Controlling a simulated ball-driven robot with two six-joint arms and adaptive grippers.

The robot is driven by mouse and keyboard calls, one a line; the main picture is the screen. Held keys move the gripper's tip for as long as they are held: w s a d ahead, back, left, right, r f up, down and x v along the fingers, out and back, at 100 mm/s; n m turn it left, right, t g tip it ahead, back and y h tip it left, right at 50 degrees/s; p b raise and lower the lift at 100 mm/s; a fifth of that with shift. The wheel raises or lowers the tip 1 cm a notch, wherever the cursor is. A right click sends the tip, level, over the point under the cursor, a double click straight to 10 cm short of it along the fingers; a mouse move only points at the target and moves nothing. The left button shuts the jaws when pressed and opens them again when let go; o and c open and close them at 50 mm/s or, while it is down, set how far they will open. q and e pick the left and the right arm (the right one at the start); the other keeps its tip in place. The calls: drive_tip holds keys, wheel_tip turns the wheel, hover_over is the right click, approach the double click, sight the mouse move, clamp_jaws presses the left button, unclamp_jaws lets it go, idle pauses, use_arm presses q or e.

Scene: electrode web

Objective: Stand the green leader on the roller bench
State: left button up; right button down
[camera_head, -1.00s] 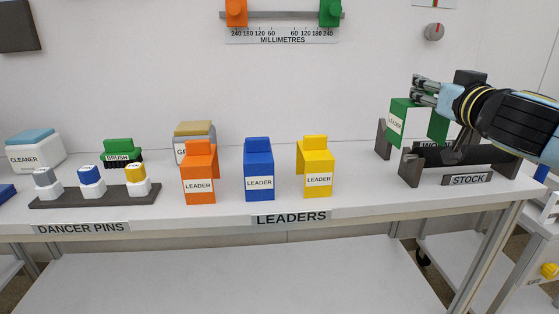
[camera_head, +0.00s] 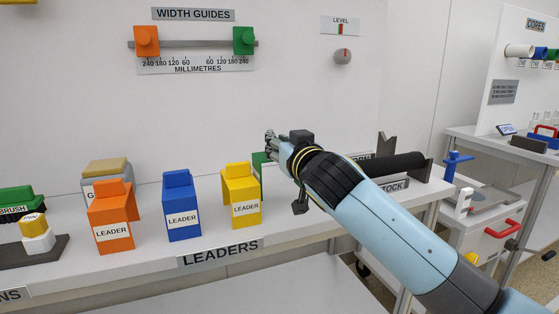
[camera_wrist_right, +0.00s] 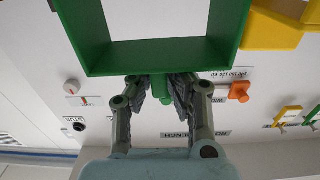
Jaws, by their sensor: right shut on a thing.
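My right gripper (camera_head: 272,143) is shut on the green leader (camera_head: 257,172), which is mostly hidden behind the gripper and the yellow leader. The wrist view shows the gripper (camera_wrist_right: 160,90) closed on a tab of the leader's green frame (camera_wrist_right: 165,55). The leader is just right of the yellow leader (camera_head: 242,190); I cannot tell whether it touches the white bench (camera_head: 215,242). The blue leader (camera_head: 181,205) and orange leader (camera_head: 112,215) stand farther left on that bench. No readable label in the head view marks a roller bench. My left gripper is not in view.
The dark stock roll (camera_head: 395,164) lies on its stand right of the gripper, behind my forearm. A cart with a red handle (camera_head: 503,229) stands at the right. A width guide bar (camera_head: 190,44) is on the wall.

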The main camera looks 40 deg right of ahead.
wheel_tip(320, 180, down, 4)
drive_tip(key=shift+r+b, duration=0.1)
drive_tip(key=shift+b, duration=0.5)
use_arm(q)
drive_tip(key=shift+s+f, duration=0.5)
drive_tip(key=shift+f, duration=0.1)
use_arm(e)
drive_tip(key=shift+r, duration=0.15)
drive_tip(key=c, duration=1.3)
unclamp_jaws()
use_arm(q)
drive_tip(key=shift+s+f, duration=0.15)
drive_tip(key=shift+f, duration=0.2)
use_arm(e)
drive_tip(key=v, duration=1.2)
